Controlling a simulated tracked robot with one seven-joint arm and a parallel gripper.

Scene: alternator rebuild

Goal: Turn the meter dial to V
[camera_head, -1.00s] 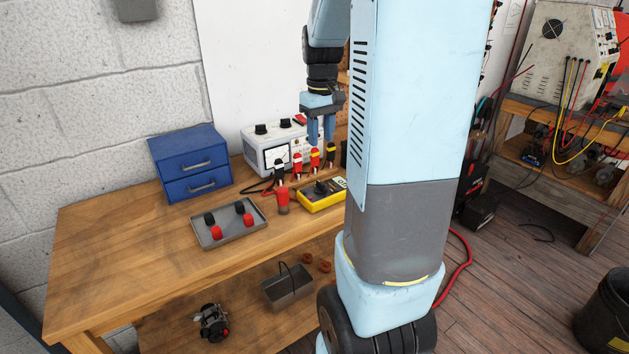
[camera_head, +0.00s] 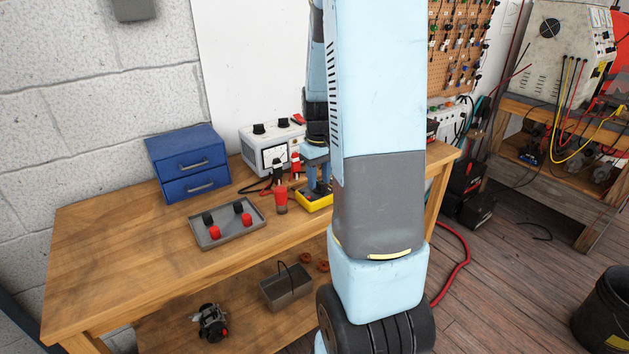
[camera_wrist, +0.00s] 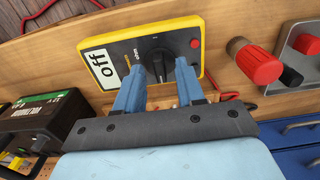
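The yellow-edged meter (camera_wrist: 119,48) lies on the bench, and its display reads "off" in the wrist view. Its black round dial (camera_wrist: 157,51) is at the middle of its face, with small markings beside it. The meter also shows in the head view (camera_head: 311,203), partly hidden by my arm. My gripper (camera_wrist: 160,68) points down at the meter, its two blue fingers apart, one on either side of the dial's near part. I cannot tell whether they touch the dial. In the head view my gripper (camera_head: 319,184) is low over the meter.
A red-capped post (camera_head: 281,197) stands close beside the meter. A grey tray (camera_head: 228,237) with red and black knobs lies left of it. A white power supply (camera_head: 262,143) with plugged leads is behind; blue drawers (camera_head: 187,162) stand farther left. The bench's left front is clear.

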